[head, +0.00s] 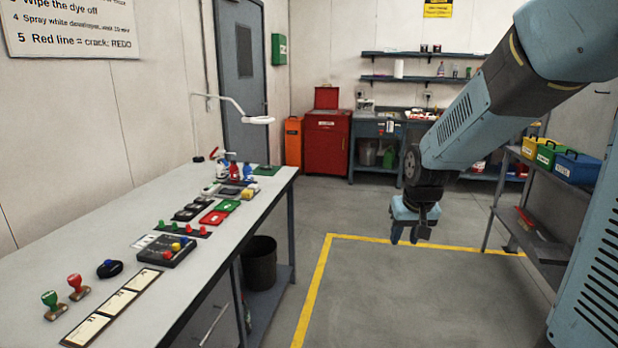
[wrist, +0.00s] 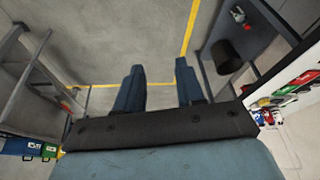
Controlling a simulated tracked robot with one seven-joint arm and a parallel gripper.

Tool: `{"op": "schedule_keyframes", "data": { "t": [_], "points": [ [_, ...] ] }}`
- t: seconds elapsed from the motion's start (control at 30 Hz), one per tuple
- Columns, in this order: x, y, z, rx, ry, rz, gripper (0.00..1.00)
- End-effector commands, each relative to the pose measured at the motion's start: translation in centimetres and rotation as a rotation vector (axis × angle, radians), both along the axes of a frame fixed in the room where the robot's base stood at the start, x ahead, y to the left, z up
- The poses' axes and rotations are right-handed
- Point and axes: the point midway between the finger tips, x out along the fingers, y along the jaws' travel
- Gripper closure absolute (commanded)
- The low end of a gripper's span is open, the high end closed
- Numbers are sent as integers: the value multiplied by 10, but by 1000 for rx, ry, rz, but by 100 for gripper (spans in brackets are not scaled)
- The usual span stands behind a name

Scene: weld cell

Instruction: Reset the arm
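My arm reaches in from the upper right of the head view, its forearm sloping down to the left. My gripper (head: 409,238) hangs pointing down over the grey floor, to the right of the workbench and left of the shelf rack. In the wrist view my gripper (wrist: 159,78) shows two blue fingers standing well apart. Only bare floor and yellow line show between them. The gripper is open and empty, and it touches nothing that I can see.
The workbench (head: 120,228) at left carries stamps, a button box and coloured pads. A black bin (head: 259,264) stands by it. The shelf rack (head: 535,240) at right holds coloured boxes (head: 577,167). A red cabinet (head: 325,143) stands at the back. The yellow-lined floor (head: 400,300) is clear.

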Motion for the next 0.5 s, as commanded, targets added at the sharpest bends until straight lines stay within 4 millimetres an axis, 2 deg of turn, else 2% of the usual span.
{"op": "schedule_keyframes", "data": {
  "t": [0.03,0.2,0.5],
  "points": [
    [-10,0,13,-2,-15,0,62],
    [-44,-2,44,-9,-39,-1,62],
    [-109,-5,88,-15,-84,-2,62]
  ]
}}
